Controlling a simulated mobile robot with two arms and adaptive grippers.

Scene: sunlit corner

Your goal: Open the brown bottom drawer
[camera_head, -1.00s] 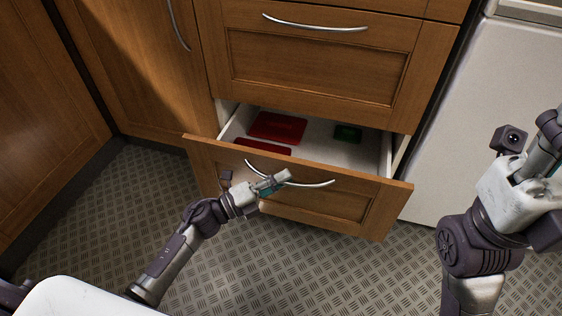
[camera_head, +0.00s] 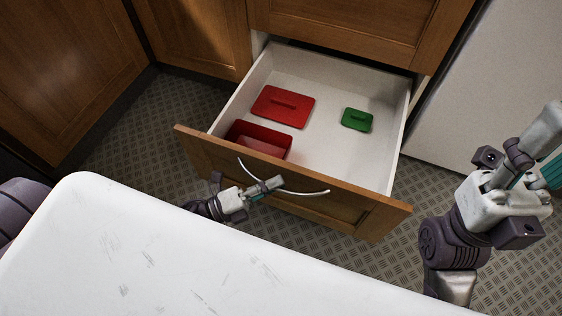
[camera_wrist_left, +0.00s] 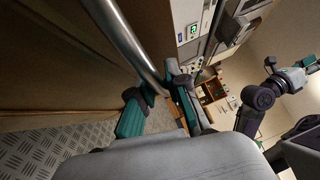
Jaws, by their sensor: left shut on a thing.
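The brown bottom drawer (camera_head: 350,213) stands pulled well out, its white interior showing. Its curved silver handle (camera_head: 307,193) is on the front panel, and it also crosses the upper part of the left wrist view (camera_wrist_left: 128,42). My left gripper (camera_head: 267,187) is shut on the handle near its left-middle part; its fingers also show in the left wrist view (camera_wrist_left: 160,92). My right gripper (camera_head: 540,165) is raised at the right, apart from the drawer; its finger opening is not clear.
Inside the drawer are a red lid (camera_head: 283,106), an open red box (camera_head: 258,140) and a green lid (camera_head: 357,119). A wooden drawer (camera_head: 350,25) above is closed. A white appliance (camera_head: 480,100) stands right of the cabinet. Patterned metal floor (camera_head: 130,140) is clear at left.

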